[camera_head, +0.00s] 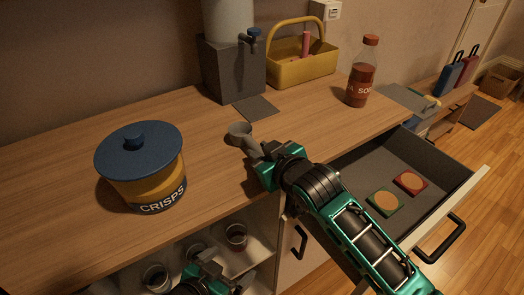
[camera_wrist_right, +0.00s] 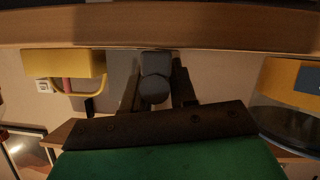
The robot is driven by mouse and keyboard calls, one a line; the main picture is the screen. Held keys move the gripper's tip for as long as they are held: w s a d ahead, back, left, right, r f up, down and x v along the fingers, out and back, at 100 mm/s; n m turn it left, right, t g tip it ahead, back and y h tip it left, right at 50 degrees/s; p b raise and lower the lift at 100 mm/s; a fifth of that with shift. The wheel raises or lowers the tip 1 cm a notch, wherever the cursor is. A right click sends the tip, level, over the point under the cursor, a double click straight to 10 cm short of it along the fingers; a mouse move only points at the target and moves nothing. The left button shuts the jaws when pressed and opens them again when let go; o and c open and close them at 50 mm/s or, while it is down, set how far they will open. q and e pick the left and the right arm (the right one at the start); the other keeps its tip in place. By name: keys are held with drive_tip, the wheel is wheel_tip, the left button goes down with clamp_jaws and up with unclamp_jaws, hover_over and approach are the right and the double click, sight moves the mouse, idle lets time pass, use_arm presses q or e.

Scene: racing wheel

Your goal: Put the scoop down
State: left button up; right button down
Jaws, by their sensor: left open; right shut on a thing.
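The small grey scoop (camera_head: 240,131) is over the wooden counter (camera_head: 215,130), its cup toward the back left and its handle running to my right gripper (camera_head: 262,160). My right gripper is shut on the scoop's handle. In the right wrist view the scoop (camera_wrist_right: 155,68) shows as a dark grey shape between the fingers (camera_wrist_right: 156,92). I cannot tell whether the scoop touches the counter. My left gripper (camera_head: 219,272) is open, low in front of the counter by the open shelf, partly cut off by the frame's bottom edge.
A crisps jar (camera_head: 150,185) with a blue lid stands left. A grey dispenser (camera_head: 233,72), yellow caddy (camera_head: 295,70) and soda bottle (camera_head: 361,80) stand behind. An open drawer (camera_head: 445,170) holds two coasters. Cups stand on the shelf below. Counter between jar and scoop is clear.

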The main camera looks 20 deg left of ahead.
drive_tip(key=c, duration=0.9)
unclamp_jaws()
drive_tip(key=shift+f, duration=0.1)
